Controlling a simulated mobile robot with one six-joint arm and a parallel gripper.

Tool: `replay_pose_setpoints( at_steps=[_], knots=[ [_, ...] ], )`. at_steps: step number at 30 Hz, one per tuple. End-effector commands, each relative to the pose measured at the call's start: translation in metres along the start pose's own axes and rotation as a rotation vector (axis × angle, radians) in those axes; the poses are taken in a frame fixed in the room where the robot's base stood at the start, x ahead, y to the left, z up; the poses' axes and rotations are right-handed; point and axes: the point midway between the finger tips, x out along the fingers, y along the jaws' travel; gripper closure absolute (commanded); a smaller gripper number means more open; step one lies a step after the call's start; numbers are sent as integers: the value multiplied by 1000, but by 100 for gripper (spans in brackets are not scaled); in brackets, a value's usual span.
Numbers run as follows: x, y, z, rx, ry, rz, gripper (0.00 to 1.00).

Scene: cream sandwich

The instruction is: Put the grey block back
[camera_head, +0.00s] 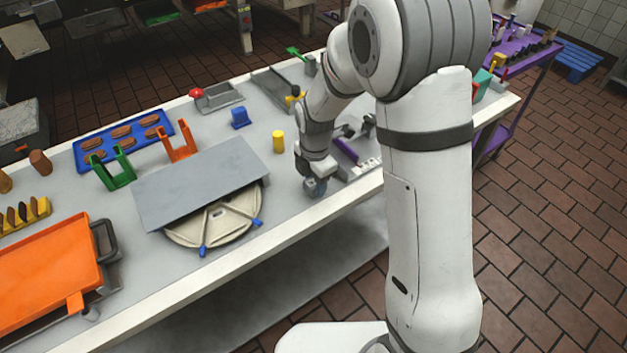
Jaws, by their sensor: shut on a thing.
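My gripper (314,178) points down low over the grey table, right of the yellow cylinder. It is shut on a small grey block (315,188), which shows only partly at the fingertips near the table's front edge. I cannot tell whether the block touches the table. A light grey tray with compartments (368,168) lies just right of the gripper, partly hidden behind my arm. It holds a purple bar (345,150) and dark pieces.
A yellow cylinder (278,141) and a blue block (239,118) stand to the left. A large grey plate (200,180) covers part of a round cream board (215,226). Orange and green stands and a blue tray (84,161) lie further left. The table right of the round board is clear.

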Motion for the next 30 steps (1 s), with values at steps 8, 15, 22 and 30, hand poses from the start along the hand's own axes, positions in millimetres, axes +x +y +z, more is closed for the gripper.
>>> replay_pose_setpoints(
  at_steps=[8, 15, 22, 30],
  knots=[
    [3, 0, 0, -1, 0, 1, 91],
    [5, 0, -1, -2, 0, 1, 53],
    [5, 0, -1, -2, 0, 1, 42],
    [-5, 2, -1, -3, -1, 5, 42]
  ],
)
